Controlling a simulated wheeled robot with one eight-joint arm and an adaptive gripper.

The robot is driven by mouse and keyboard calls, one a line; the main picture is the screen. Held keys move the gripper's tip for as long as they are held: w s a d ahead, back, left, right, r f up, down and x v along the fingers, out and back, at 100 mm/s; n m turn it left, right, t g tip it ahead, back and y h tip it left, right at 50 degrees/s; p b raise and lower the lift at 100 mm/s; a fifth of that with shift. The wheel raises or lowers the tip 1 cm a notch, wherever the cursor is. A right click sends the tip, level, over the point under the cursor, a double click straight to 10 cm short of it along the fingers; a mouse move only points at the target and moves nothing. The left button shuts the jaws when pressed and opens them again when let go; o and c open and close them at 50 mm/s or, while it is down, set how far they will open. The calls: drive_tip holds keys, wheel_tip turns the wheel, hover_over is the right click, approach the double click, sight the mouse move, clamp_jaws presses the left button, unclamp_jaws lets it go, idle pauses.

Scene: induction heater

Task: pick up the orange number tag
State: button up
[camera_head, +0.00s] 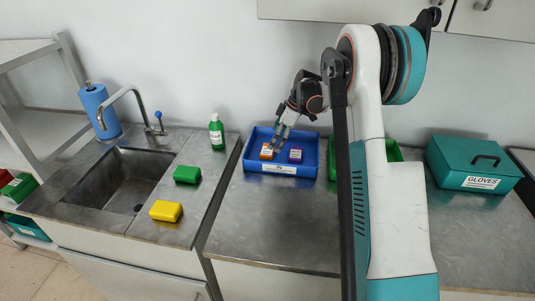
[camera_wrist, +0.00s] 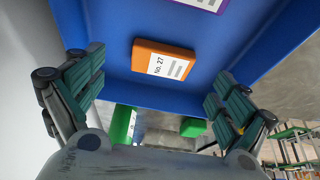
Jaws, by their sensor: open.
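The orange number tag (camera_wrist: 165,60) lies in the blue tray (camera_wrist: 110,30) and has a white label reading "No. 27". In the head view the tag (camera_head: 266,152) is at the left side of the blue tray (camera_head: 310,170). My gripper (camera_wrist: 155,95) is open, its two fingers apart on either side of the tag's line in the wrist view. In the head view my gripper (camera_head: 277,143) is over the tray, close to the tag; whether it touches the tag cannot be told. Nothing is between the fingers.
A purple tag (camera_head: 295,155) lies right of the orange one in the tray. A green tray (camera_head: 392,150) stands further right, partly behind my arm, then a teal gloves box (camera_head: 473,163). A green bottle (camera_head: 217,132) stands left. The counter in front is clear.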

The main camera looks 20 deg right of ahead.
sight(268, 151)
drive_tip(key=b+x, duration=0.1)
drive_tip(key=x, duration=0.1)
drive_tip(key=a+b+x, duration=0.1)
drive_tip(key=x, duration=0.2)
drive_tip(key=shift+w+a, duration=0.1)
drive_tip(key=shift+w, duration=0.1)
drive_tip(key=shift+r, duration=0.15)
drive_tip(key=c, duration=1)
